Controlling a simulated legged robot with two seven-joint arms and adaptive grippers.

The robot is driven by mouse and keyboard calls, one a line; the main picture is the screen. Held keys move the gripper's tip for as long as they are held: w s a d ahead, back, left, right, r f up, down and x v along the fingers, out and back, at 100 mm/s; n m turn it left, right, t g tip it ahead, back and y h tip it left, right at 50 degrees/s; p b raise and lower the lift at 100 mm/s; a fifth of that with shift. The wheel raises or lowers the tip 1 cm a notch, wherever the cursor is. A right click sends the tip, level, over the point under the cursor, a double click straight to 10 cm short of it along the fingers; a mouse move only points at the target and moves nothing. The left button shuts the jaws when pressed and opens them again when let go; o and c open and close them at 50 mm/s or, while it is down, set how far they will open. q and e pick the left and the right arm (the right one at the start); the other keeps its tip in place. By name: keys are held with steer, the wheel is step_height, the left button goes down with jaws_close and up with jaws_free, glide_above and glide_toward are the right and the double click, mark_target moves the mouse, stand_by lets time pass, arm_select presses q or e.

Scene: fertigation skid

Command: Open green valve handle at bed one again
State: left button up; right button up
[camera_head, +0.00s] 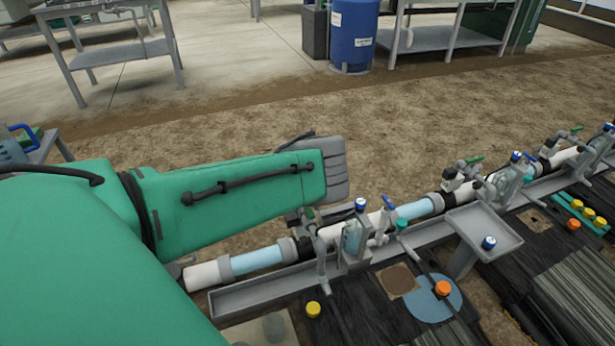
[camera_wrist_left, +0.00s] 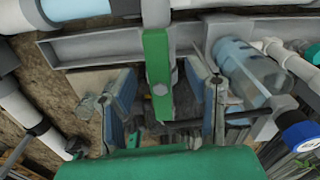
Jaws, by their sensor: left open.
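The green valve handle (camera_wrist_left: 157,75) shows in the left wrist view as a flat green bar hanging below a grey pipe fitting. My left gripper (camera_wrist_left: 165,100) is open, with one finger on each side of the handle and gaps visible between them. In the head view my left arm reaches in from the left over the pipe run, and its grey wrist (camera_head: 337,168) hides most of the handle and fingers there. My right gripper is in neither view.
Clear filter bowls with blue caps (camera_head: 361,203) stand along the pipe, close to the gripper. A grey channel (camera_head: 270,293) runs beneath. A small grey tray (camera_head: 480,222) holds a blue cap at the right. Another green-handled valve (camera_head: 474,158) is farther along.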

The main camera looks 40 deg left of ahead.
arm_select(q)
step_height(320, 180, up, 10)
steer(key=p, duration=0.7)
steer(key=shift+r, duration=0.1)
steer(key=shift+s+p, duration=0.15)
steer(key=shift+p, duration=0.15)
steer(key=s+d+r+n+p, duration=0.3)
steer(key=s+d+r+n, duration=0.2)
steer(key=s, duration=0.6)
steer(key=s+d+r+n+p, duration=0.4)
steer(key=s+d+n, duration=0.4)
steer(key=s, duration=0.3)
steer(key=s+d+r+n+p, duration=0.3)
steer(key=s+d+r+n, duration=0.3)
steer(key=s, duration=0.6)
steer(key=shift+d+n+t, duration=0.15)
steer(key=shift+n+t, duration=0.25)
steer(key=shift+n, duration=0.7)
